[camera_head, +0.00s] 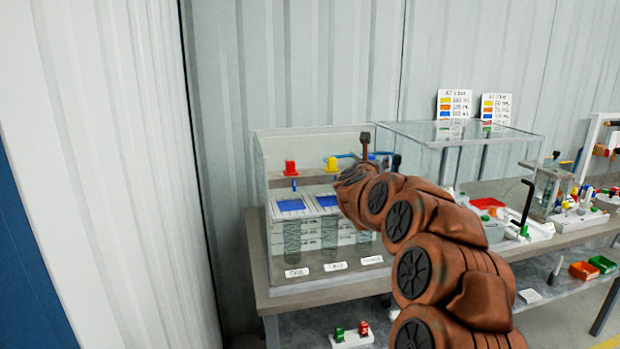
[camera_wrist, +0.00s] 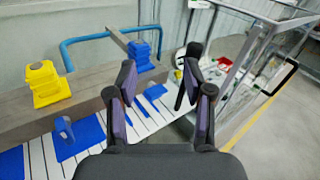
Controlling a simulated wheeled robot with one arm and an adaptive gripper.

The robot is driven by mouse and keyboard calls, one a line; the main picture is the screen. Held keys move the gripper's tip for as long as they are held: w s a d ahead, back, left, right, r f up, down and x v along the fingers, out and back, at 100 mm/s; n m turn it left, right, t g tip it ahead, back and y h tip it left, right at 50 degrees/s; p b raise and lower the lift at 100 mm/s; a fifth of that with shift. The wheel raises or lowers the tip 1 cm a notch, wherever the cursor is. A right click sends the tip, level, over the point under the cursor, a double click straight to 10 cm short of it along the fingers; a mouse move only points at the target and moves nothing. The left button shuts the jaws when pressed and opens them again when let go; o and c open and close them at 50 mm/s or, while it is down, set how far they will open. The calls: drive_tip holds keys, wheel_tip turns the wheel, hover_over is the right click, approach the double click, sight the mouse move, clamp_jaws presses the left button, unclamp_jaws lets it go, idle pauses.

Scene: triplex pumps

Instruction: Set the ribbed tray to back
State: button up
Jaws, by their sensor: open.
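I cannot tell for certain which thing is the ribbed tray. A white slatted surface with blue panels (camera_wrist: 38,160) lies below my gripper in the wrist view. In the head view, white stacked units with blue tops (camera_head: 291,205) stand in the clear case at the left of the bench. My gripper (camera_wrist: 157,78) is open, with nothing between its fingers. It is above the slatted surface, in front of a stacked blue piece (camera_wrist: 140,55). My arm hides part of the units and the middle of the bench in the head view.
A grey beam (camera_wrist: 20,112) carries a yellow piece (camera_wrist: 43,83), with a blue pipe (camera_wrist: 85,38) behind. A clear case (camera_head: 470,133) stands to the right. Small parts and a red tray (camera_head: 488,203) crowd the bench. Orange (camera_head: 584,270) and green bins (camera_head: 602,264) sit on the lower shelf.

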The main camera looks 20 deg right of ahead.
drive_tip(key=s+a+f+n+t+y, duration=0.1)
drive_tip(key=a+n+y, duration=0.8)
drive_tip(key=a+n, duration=0.5)
drive_tip(key=shift+s+a+n+t, duration=0.3)
drive_tip(key=shift+a+t, duration=0.1)
drive_tip(key=shift+a, duration=2.7)
drive_tip(key=shift+f, duration=0.1)
